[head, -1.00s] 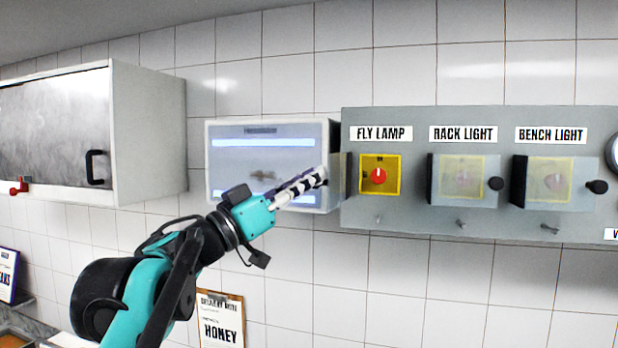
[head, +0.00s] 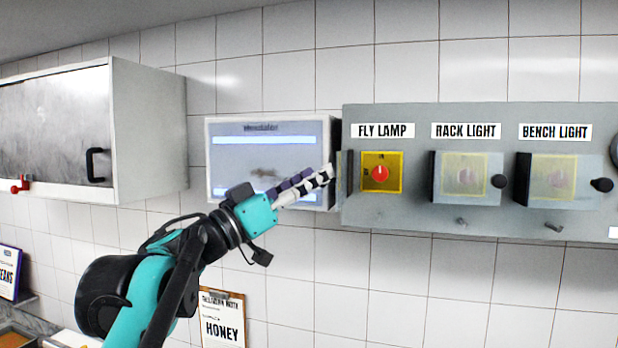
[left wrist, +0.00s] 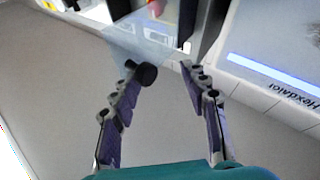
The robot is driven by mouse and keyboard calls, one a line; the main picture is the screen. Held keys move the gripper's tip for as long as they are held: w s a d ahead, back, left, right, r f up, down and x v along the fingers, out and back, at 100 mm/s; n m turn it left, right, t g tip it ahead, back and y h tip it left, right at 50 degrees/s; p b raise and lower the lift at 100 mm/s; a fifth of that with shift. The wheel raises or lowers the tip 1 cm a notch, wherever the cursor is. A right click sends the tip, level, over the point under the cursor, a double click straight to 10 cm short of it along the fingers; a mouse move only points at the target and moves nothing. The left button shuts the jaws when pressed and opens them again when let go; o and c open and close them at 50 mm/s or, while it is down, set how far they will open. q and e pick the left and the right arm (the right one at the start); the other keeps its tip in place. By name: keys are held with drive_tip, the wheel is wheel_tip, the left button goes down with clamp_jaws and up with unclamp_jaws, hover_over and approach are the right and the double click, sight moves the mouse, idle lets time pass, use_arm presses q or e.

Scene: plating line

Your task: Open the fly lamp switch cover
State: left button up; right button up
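The fly lamp switch (head: 381,173) is a red knob on a yellow plate under the FLY LAMP label, with no cover over its front. Its clear cover appears swung out to the left; a dark hinge block (head: 348,172) shows beside the plate. In the left wrist view the clear pane (left wrist: 140,45) carries a black knob (left wrist: 147,73). My left gripper (head: 331,172) is at the panel's left edge, beside the cover. In the left wrist view its fingers (left wrist: 163,72) are apart, with the black knob close to the left-hand finger. Contact cannot be told. My right gripper is not in view.
The rack light cover (head: 464,178) and bench light cover (head: 553,180) are closed, with black knobs. A white lit box (head: 225,195) hangs behind my left gripper. A wall cabinet (head: 150,135) is at left, a HONEY clipboard (head: 222,312) below. Tiled wall under the panel is clear.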

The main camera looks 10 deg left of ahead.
use_arm(q)
drive_tip(key=shift+f, duration=0.25)
drive_tip(key=v, duration=1.1)
drive_tip(key=shift+s+a, duration=0.3)
drive_tip(key=shift+s, duration=0.1)
